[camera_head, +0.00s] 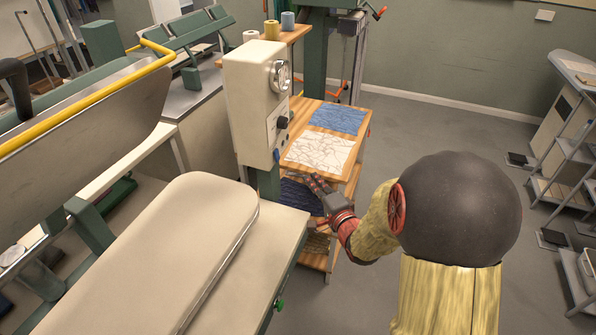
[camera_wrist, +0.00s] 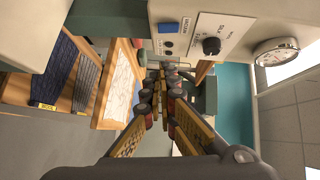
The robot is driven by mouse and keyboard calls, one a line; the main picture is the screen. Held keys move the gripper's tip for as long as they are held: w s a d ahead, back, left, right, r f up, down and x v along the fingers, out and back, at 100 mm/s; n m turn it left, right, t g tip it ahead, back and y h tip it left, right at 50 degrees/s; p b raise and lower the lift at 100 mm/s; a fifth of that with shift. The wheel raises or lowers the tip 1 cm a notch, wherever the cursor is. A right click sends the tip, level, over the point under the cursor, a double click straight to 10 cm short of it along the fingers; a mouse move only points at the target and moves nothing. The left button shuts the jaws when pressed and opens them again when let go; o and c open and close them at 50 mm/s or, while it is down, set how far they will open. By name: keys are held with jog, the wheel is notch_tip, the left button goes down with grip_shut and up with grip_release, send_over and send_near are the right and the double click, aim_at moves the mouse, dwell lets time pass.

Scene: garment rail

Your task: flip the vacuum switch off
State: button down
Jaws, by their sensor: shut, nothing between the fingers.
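The vacuum switch is a blue rocker (camera_wrist: 169,27) beside a small vertical label on the cream control box (camera_wrist: 230,14), near the top of the wrist view. Which way it is tipped I cannot tell. In the head view the control box (camera_head: 250,95) stands upright on a green post, and the switch shows as a small blue spot (camera_head: 276,155) low on its panel. My gripper (camera_head: 316,184) is shut and empty, to the right of the box and a little below the switch. In the wrist view the fingertips (camera_wrist: 168,75) are below the switch and apart from it.
A black knob (camera_wrist: 211,45) and a round gauge (camera_wrist: 275,52) are on the same panel. A wooden shelf stand (camera_head: 361,125) with folded cloths is behind my gripper. A padded pressing board (camera_head: 165,260) lies at front left. Open floor lies at right.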

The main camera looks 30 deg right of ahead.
aim_at(277, 156)
jog(key=w+a+f+b, duration=0.1)
jog(key=w+b, duration=0.3)
jog(key=w, duration=0.8)
jog(key=shift+w+a+f, duration=0.15)
jog(key=shift+w+f, duration=0.1)
jog(key=shift+w+a+f, duration=0.25)
jog(key=shift+w+f, duration=0.05)
jog(key=shift+w, duration=0.05)
